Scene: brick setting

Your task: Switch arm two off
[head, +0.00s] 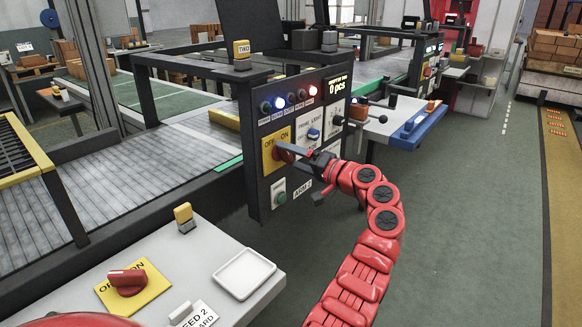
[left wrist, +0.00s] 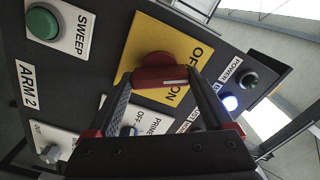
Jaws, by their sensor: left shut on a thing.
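The arm two panel (head: 256,150), lettered ARM 2, stands upright in the middle of the head view. Its yellow OFF/ON plate (head: 270,158) carries a red rotary switch (head: 283,149); it also shows in the left wrist view (left wrist: 158,70). My left gripper (head: 291,151) is at this switch, and its fingers (left wrist: 160,80) are shut on the red handle, one on each side. I cannot tell surely which word the handle points at. My right gripper is not in view.
Close by on the panel are a green SWEEP button (left wrist: 42,23), a prime light switch (head: 313,133) and a row of lamps; a blue lamp (head: 266,107) glows. A nearer console has another red OFF/ON switch (head: 127,280) and a white tray (head: 244,273). Green floor lies open at right.

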